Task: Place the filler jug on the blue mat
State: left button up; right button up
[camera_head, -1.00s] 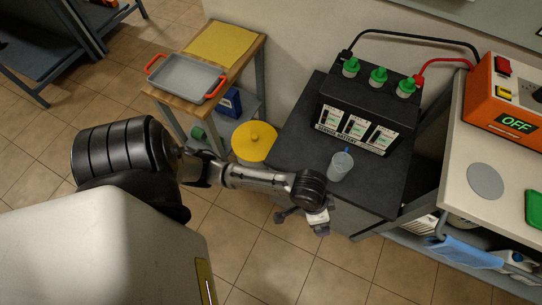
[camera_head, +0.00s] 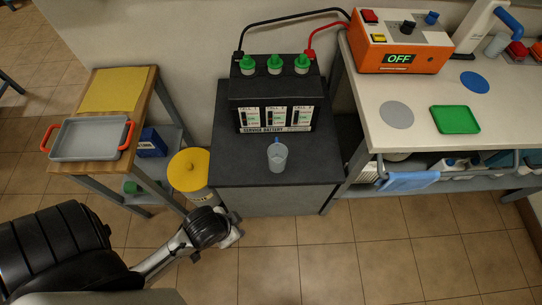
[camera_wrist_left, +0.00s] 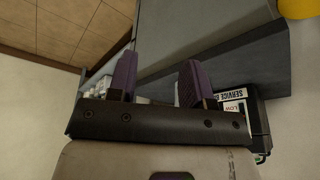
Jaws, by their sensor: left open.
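The filler jug (camera_head: 277,157) is a small translucent cup with a blue detail at its rim. It stands upright on the dark cabinet top (camera_head: 235,172), in front of the battery. The blue mat (camera_head: 475,82) is a flat round disc on the white bench at the right. My left gripper (camera_head: 230,235) is low in front of the cabinet, left of the jug and apart from it. In the left wrist view its two purple fingers (camera_wrist_left: 158,65) are spread with nothing between them. The jug does not show in that view. My right gripper is not in view.
The black service battery (camera_head: 275,100) with green caps stands behind the jug. On the white bench (camera_head: 430,120) are an orange charger (camera_head: 400,48), a grey disc (camera_head: 396,115) and a green tray (camera_head: 455,119). A yellow-lidded bin (camera_head: 188,170) stands left of the cabinet.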

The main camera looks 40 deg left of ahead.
pick_arm(q)
jog(key=c, duration=0.3)
jog(key=shift+c, duration=0.2)
